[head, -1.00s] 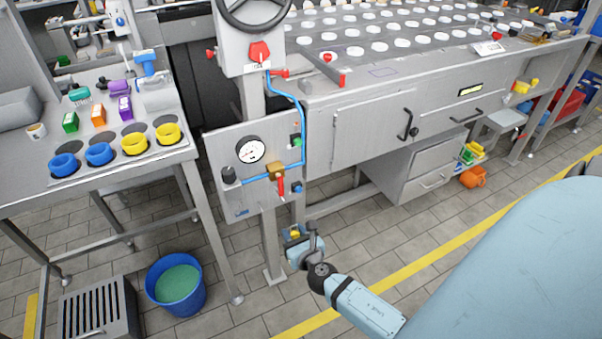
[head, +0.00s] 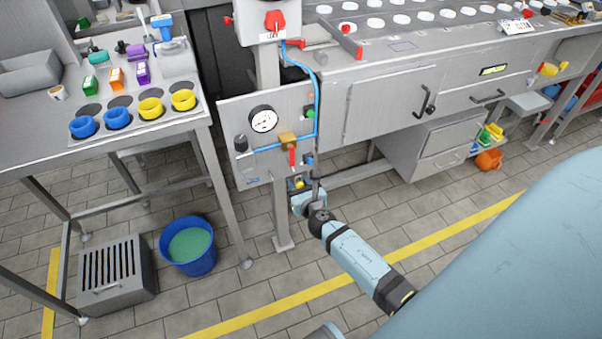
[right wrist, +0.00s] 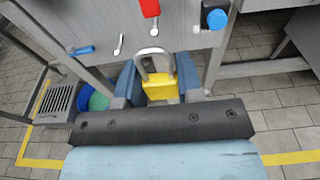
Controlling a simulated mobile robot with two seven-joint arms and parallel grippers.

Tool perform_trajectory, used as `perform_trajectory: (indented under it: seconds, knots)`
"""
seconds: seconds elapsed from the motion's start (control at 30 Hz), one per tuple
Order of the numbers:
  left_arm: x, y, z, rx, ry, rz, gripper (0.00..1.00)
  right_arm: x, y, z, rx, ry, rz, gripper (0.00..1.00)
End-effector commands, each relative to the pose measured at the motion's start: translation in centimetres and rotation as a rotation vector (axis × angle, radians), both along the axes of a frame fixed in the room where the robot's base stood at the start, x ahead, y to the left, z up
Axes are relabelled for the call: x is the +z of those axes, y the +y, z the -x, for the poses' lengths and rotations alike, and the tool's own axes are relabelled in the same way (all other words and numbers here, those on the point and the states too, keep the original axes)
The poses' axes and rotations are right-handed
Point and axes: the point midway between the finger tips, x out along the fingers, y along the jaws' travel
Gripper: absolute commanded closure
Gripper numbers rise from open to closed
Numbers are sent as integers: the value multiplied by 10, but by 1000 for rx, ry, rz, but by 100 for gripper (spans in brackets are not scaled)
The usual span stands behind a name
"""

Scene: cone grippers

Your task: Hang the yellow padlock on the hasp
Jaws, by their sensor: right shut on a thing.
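The yellow padlock (right wrist: 160,88) is upright in the right wrist view, its silver shackle (right wrist: 153,55) pointing up. My right gripper (right wrist: 158,84) is shut on the padlock body, one blue finger on each side. In the head view the padlock (head: 298,183) shows small in my right gripper (head: 302,190), by the lower edge of the grey gauge panel (head: 230,110). The shackle top overlaps that edge in the wrist view; I cannot tell if it touches. A small silver fitting (right wrist: 119,45) on the panel may be the hasp, but this is unclear. My left gripper is not in view.
A red handle (head: 292,158) hangs on the panel above the padlock, with a blue knob (right wrist: 216,18) to its right. The panel's post (head: 280,215) stands behind the gripper. A blue bucket (head: 189,246) and a slatted grey box (head: 115,272) are on the floor at left.

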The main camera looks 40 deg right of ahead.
Motion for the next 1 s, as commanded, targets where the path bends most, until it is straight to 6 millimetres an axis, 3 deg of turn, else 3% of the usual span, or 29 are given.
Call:
perform_trajectory:
  seconds: [0.6, 1.0]
  knots:
    - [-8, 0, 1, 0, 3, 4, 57, -7, -9, -36, 0, -1, 1, 90]
    - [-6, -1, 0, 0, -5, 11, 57, -11, -11, -44, 1, 0, 2, 90]
